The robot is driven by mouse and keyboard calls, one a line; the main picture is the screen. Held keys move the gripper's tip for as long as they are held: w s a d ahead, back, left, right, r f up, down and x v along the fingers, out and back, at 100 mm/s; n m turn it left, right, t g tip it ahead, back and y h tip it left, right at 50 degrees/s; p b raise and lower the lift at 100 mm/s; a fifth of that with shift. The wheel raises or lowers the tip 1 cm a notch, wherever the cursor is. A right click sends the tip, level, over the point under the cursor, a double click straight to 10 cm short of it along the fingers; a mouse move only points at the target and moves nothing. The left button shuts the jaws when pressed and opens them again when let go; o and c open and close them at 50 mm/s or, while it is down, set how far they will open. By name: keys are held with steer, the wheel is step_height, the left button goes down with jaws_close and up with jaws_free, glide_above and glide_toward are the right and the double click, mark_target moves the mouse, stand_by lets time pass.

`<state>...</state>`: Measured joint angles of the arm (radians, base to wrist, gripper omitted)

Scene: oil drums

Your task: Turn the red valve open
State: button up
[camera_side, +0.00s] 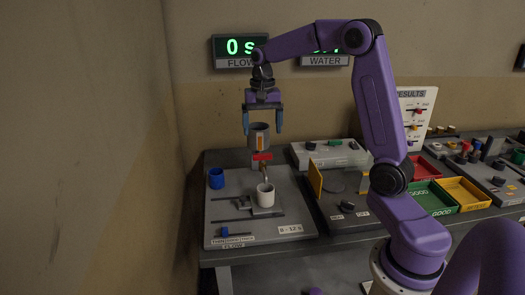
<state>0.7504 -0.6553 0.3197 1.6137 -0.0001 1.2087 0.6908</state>
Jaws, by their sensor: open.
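The red valve (262,156) is a small red handle below a grey cup-like vessel (258,136) with an orange stripe. A spout runs down from the valve toward a white cup (265,195) on a small grey stand. My gripper (262,122) points down at the vessel's top, its two blue fingers open on either side of the vessel's upper part. From this view I cannot tell whether the fingers touch the vessel. The fingertips are above the red valve and apart from it.
A blue cup (216,178) stands left on the grey panel (290,212). A display (240,47) on the wall reads 0 s over FLOW; my arm partly covers the WATER display (324,60). Red, green (430,198) and yellow trays and other panels lie to the right.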

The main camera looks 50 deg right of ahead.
mark_target(262, 154)
step_height(262, 154, down, 8)
steer(key=shift+f, duration=0.25)
steer(key=shift+c, duration=0.3)
steer(key=c, duration=1)
